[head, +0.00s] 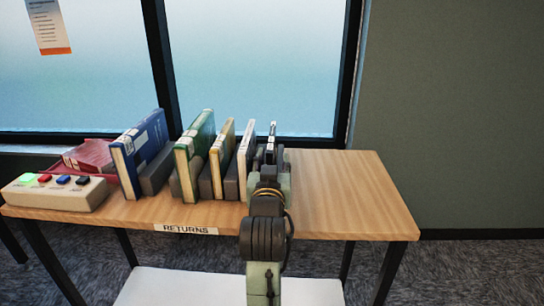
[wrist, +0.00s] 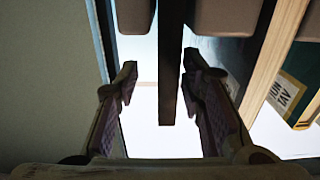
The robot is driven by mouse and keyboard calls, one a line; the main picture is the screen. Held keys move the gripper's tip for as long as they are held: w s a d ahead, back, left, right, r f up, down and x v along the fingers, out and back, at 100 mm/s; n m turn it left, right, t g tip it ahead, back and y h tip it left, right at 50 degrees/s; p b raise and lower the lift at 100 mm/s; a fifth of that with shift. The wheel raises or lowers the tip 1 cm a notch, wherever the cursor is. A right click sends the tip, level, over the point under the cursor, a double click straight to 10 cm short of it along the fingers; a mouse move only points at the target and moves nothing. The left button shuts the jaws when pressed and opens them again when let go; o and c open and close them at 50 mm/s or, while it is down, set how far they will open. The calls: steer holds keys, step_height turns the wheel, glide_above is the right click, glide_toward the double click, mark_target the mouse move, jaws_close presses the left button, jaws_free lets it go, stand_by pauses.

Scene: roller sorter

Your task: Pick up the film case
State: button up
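A thin dark upright slab, which I take to be the film case (wrist: 171,75), stands edge-on in the wrist view between two grey rounded blocks. My gripper (wrist: 158,78) is open, with one finger on each side of the slab's lower part. A clear gap shows on the left, and a narrower one on the right. In the head view my gripper (head: 270,155) is at the right end of the row of books, and my arm hides most of what stands there. The slab's label and cover do not show.
On the wooden table (head: 345,195), a white-edged book (head: 246,150), a cream book (head: 222,150), a green book (head: 195,150) and a blue book (head: 140,150) stand between grey blocks. The table's right side is clear.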

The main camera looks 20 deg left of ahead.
steer(key=x, duration=0.1)
steer(key=p+x, duration=0.1)
steer(key=x, duration=0.3)
steer(key=shift+a+p, duration=0.3)
steer(key=shift+p, duration=0.05)
steer(key=shift+c, duration=0.6)
jaws_close()
